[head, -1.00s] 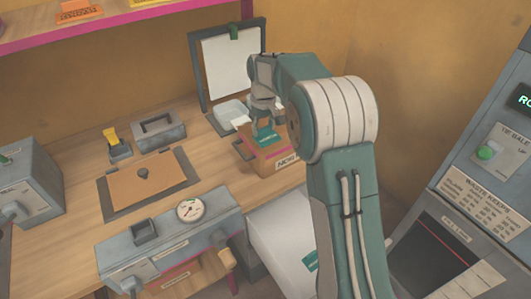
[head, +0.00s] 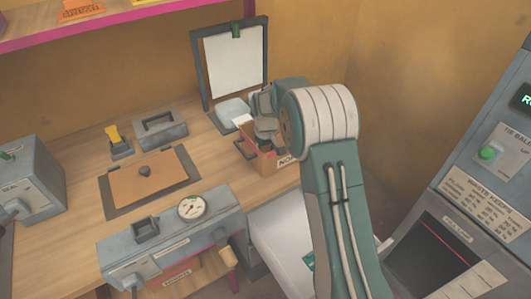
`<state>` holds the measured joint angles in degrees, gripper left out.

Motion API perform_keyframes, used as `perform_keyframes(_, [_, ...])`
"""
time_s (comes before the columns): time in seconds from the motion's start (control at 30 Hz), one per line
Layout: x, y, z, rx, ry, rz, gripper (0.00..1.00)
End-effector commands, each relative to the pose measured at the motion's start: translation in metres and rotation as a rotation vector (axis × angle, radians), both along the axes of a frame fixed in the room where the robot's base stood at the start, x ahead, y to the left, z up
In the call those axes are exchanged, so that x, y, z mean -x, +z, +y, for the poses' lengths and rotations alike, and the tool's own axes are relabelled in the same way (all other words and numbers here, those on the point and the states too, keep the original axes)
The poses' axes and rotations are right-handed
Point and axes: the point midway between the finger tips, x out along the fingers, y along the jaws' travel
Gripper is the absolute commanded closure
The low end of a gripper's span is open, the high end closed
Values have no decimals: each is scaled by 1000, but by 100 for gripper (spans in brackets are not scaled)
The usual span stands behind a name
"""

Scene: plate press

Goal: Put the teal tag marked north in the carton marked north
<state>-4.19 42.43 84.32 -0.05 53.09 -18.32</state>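The brown carton (head: 265,164) stands at the right end of the wooden table. Its white label (head: 286,161) shows only the first letters, "NO"; my arm covers the rest. My gripper (head: 264,145) points down at the carton's open top, with its fingertips low at or inside the opening. My arm and the carton wall hide part of the fingers, so I cannot see whether they are open or shut. The teal tag does not show now, and I cannot tell whether it is still between the fingers or lies in the carton.
A framed white board (head: 233,65) with a green clip stands behind the carton. A pale tray (head: 232,112) sits close to its left. A press plate (head: 148,180), a gauge unit (head: 172,240) and a grey box (head: 159,131) stand further left. A control panel (head: 480,200) is at right.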

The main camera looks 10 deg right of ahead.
Motion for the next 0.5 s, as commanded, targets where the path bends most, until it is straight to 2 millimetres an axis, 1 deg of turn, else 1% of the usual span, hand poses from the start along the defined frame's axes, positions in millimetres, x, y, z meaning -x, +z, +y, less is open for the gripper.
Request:
perform_keyframes(0.03, [0,-2,0,0,0,1,79])
perform_keyframes(0.07, [0,-1,0,0,0,1,30])
perform_keyframes(0.1, [0,-1,0,0,0,0,24])
perform_keyframes(0.4, [0,-1,0,0,0,0,24])
perform_keyframes(0.5, [0,3,0,0,0,-1,24])
